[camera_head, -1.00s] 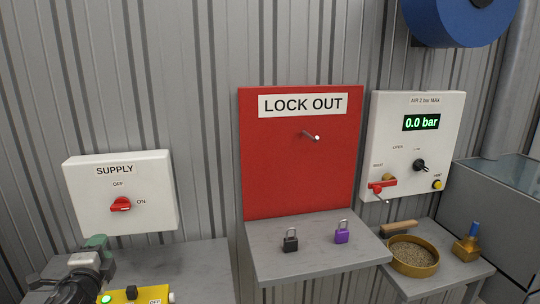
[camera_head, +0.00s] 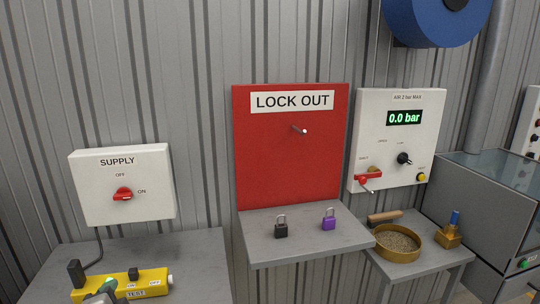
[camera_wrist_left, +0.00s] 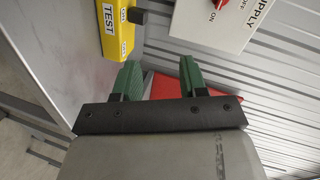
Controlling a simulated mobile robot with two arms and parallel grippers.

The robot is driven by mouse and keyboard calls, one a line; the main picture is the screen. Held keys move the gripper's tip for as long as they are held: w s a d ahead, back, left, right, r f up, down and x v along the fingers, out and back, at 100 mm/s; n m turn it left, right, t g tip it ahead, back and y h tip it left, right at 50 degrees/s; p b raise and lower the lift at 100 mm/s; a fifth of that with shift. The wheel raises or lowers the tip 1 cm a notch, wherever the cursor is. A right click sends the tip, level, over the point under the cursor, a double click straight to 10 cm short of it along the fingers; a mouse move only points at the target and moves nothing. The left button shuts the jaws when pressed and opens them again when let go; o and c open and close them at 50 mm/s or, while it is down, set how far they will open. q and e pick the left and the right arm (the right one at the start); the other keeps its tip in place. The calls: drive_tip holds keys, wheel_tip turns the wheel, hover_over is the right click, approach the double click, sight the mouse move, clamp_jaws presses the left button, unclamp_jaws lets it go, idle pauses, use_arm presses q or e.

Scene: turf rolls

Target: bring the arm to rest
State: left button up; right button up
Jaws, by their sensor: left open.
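My left gripper (camera_head: 105,289) shows at the bottom left of the head view, in front of the yellow TEST box (camera_head: 155,284) and largely cut off by the lower edge. In the left wrist view its two green fingers (camera_wrist_left: 158,64) stand well apart with nothing between them. The yellow TEST box (camera_wrist_left: 113,28) lies beyond the fingertips at the upper left there, and the white SUPPLY box (camera_wrist_left: 215,22) is at the upper right. My right gripper is not in view.
The SUPPLY box (camera_head: 122,210) hangs above the left grey bench (camera_head: 200,258). A red LOCK OUT board (camera_head: 290,165) has a shelf with a black padlock (camera_head: 281,231) and a purple padlock (camera_head: 328,224). An air panel (camera_head: 385,130) and brass bowl (camera_head: 376,241) are at right.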

use_arm(q)
drive_tip(key=s+d+f+n+g+h, duration=0.1)
drive_tip(key=s+d+f+n+g, duration=0.3)
drive_tip(key=s, duration=0.6)
drive_tip(key=s+d+f+n+g+h, duration=0.25)
drive_tip(key=s+d+f, duration=0.2)
drive_tip(key=s, duration=0.55)
drive_tip(key=s+d+f+n+g+h, duration=0.1)
drive_tip(key=s+d+f+n+g, duration=0.4)
drive_tip(key=s, duration=0.5)
wheel_tip(320, 180, down, 26)
drive_tip(key=s+m, duration=0.1)
drive_tip(key=m, duration=0.1)
drive_tip(key=s+a+f+g, duration=0.2)
drive_tip(key=s+f, duration=1.2)
drive_tip(key=s, duration=0.1)
drive_tip(key=shift+s+f, duration=0.3)
drive_tip(key=shift+f, duration=0.1)
drive_tip(key=shift+y, duration=0.25)
